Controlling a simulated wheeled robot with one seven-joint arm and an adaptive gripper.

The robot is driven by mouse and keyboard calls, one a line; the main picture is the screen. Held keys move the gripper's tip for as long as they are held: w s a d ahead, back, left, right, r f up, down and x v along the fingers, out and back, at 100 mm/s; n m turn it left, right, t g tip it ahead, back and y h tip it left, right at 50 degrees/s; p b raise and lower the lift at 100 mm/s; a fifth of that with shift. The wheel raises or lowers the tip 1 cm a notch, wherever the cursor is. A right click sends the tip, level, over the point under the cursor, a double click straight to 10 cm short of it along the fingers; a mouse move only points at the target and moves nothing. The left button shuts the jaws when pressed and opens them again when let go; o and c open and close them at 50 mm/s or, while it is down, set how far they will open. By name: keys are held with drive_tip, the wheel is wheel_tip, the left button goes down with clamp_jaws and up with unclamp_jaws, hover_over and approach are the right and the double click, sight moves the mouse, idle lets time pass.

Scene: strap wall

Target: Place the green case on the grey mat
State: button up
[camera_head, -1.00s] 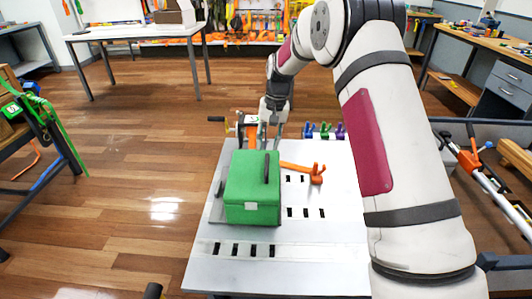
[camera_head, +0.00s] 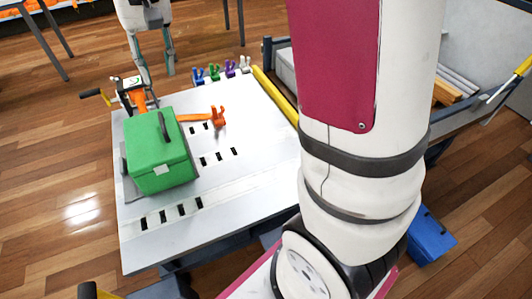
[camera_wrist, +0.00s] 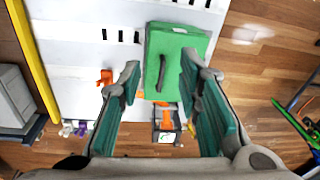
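The green case (camera_head: 158,150) is a box with a dark handle on its lid. It stands upright on the white table, over a thin grey mat (camera_head: 130,187) whose edge shows at its left; the case hides most of it. The case also shows from above in the wrist view (camera_wrist: 175,60). My gripper (camera_head: 156,75) is above and beyond the far end of the case, apart from it. In the wrist view my gripper (camera_wrist: 163,75) has its teal-padded fingers spread wide, with nothing held between them.
A ratchet device (camera_head: 130,92) with a black handle stands behind the case. An orange strap hook (camera_head: 218,118) lies to its right. Coloured hooks (camera_head: 214,73) line the back edge. The slotted white table (camera_head: 245,150) is clear at right. A yellow rail (camera_head: 273,95) runs alongside.

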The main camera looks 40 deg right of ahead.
drive_tip(key=s+r, duration=0.4)
drive_tip(key=s, duration=1.2)
drive_tip(key=s+f+n, duration=0.1)
drive_tip(key=s+f, duration=0.1)
drive_tip(key=s, duration=0.6)
drive_tip(key=s+f+n, duration=0.1)
drive_tip(key=s+f, duration=0.1)
drive_tip(key=s, duration=0.6)
drive_tip(key=shift+f+t+h, duration=0.4)
drive_tip(key=shift+s+r, duration=0.1)
